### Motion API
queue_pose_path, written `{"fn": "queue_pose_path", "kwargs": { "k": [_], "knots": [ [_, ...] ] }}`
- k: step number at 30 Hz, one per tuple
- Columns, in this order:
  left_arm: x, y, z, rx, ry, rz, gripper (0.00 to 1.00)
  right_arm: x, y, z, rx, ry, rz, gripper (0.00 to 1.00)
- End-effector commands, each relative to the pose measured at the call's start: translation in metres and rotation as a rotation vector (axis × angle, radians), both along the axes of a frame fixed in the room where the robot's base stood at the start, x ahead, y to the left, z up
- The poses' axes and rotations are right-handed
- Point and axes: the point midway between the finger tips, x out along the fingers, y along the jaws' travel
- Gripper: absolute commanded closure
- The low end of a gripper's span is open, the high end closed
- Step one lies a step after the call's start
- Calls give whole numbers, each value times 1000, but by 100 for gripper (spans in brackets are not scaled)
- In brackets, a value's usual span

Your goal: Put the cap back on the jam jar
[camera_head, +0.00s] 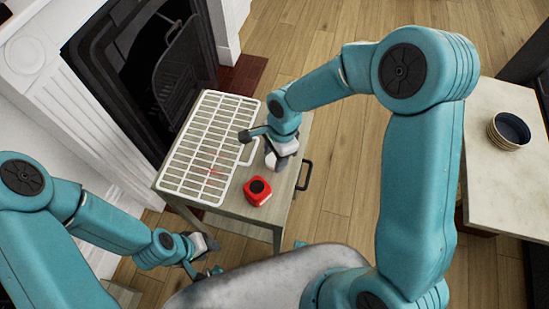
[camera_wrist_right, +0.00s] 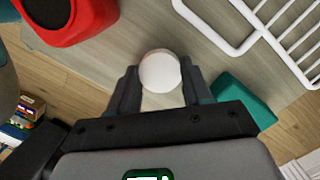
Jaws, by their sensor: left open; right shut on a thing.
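My right gripper (camera_head: 277,163) is low over the small table beside the white rack. In the right wrist view its dark fingers (camera_wrist_right: 160,88) are shut on a pale round thing (camera_wrist_right: 160,70), seen from above. I cannot tell whether this is the jam jar or its cap. No other jar or cap can be made out. My left gripper (camera_head: 203,269) is open and empty, off the table's near left edge.
A red block-like object with a dark round top (camera_head: 258,191) stands near the gripper; it also shows in the wrist view (camera_wrist_right: 66,28). The white wire rack (camera_head: 172,184) covers the table's left side. Stacked bowls (camera_head: 509,131) stand on a pale counter at right.

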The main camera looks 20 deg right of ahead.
Motion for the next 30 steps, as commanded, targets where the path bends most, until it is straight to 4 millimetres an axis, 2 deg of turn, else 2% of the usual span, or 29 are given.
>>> {"fn": "queue_pose_path", "kwargs": {
  "k": [5,11,14,24,30],
  "knots": [
    [0,0,0,0,0,0,57,0,0,3,0,-1,0,79],
    [0,0,2,0,0,0,57,1,0,25,0,-5,-1,79],
    [0,0,4,0,0,0,57,1,0,46,0,-6,0,79],
    [0,0,12,0,0,0,57,1,0,141,2,-6,1,79],
    [0,0,15,0,0,0,57,0,0,180,1,-2,2,79]
  ]
}}
